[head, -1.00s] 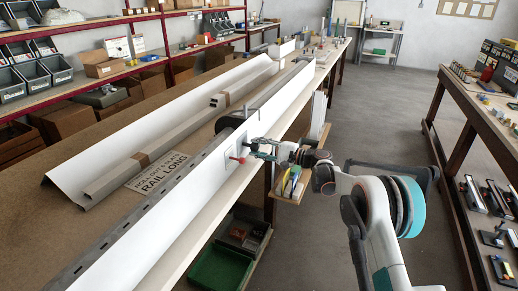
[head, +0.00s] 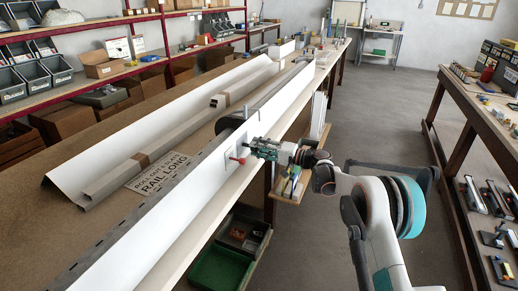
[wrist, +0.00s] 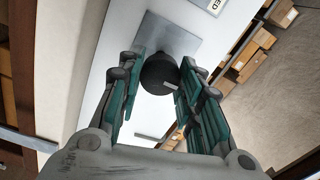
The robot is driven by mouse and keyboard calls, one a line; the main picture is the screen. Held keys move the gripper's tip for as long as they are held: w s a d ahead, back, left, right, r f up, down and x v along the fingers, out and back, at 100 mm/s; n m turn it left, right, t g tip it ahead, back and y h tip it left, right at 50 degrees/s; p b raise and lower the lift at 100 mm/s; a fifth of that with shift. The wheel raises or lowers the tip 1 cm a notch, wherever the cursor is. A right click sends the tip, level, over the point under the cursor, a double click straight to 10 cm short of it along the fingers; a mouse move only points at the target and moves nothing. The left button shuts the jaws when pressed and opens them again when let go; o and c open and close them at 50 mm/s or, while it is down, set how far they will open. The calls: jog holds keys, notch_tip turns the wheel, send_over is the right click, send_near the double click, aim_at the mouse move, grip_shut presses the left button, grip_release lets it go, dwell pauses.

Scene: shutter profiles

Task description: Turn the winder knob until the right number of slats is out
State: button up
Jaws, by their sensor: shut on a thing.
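The winder knob (wrist: 159,74) is a round black knob with a pale mark, on a grey plate (wrist: 158,38) on a white face. In the wrist view my gripper (wrist: 162,64) has its green fingers on both sides of the knob, shut on it. In the head view my gripper (head: 252,147) is at the side of the long white shutter housing (head: 190,190); the fingers hide the knob there. A grey slotted slat strip (head: 140,220) runs along the housing towards the near left. I cannot count separate slats.
A red-tipped part (head: 237,158) sits beside my gripper. A green crate (head: 222,268) stands below. The aisle floor (head: 380,130) is clear on the right.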

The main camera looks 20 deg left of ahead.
jog(key=shift+f, duration=0.1)
jog(key=o, duration=1.1)
jog(key=shift+d, duration=0.15)
jog(key=d, duration=0.7)
jog(key=s+d, duration=0.1)
jog(key=d, duration=0.3)
jog(key=shift+d, duration=0.35)
